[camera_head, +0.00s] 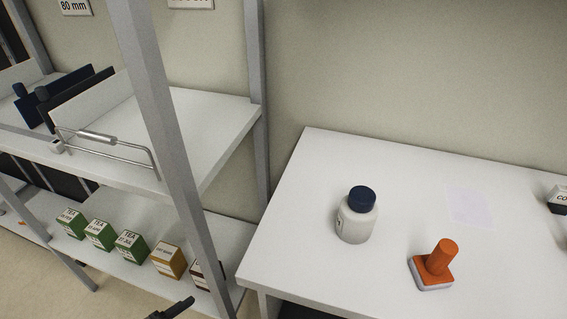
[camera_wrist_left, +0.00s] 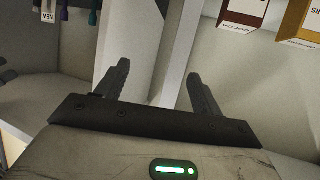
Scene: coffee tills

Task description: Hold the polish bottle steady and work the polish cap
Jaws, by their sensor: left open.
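The polish bottle (camera_head: 355,221) is a white bottle standing upright on the white table in the head view. Its dark blue polish cap (camera_head: 362,198) sits on top of it. My left gripper (camera_wrist_left: 160,78) is open and empty in the left wrist view, with its two dark fingers apart. In the head view only a dark part of it (camera_head: 172,311) shows at the bottom edge, beside the shelf and left of the table, well away from the bottle. My right gripper is in neither view.
An orange stamp (camera_head: 439,259) stands right of the bottle on the table (camera_head: 310,262). A dark-and-white item (camera_head: 559,200) is at the right edge. A shelf post (camera_head: 165,130) and shelves with several tea boxes (camera_head: 131,246) stand at the left. The table's back left is clear.

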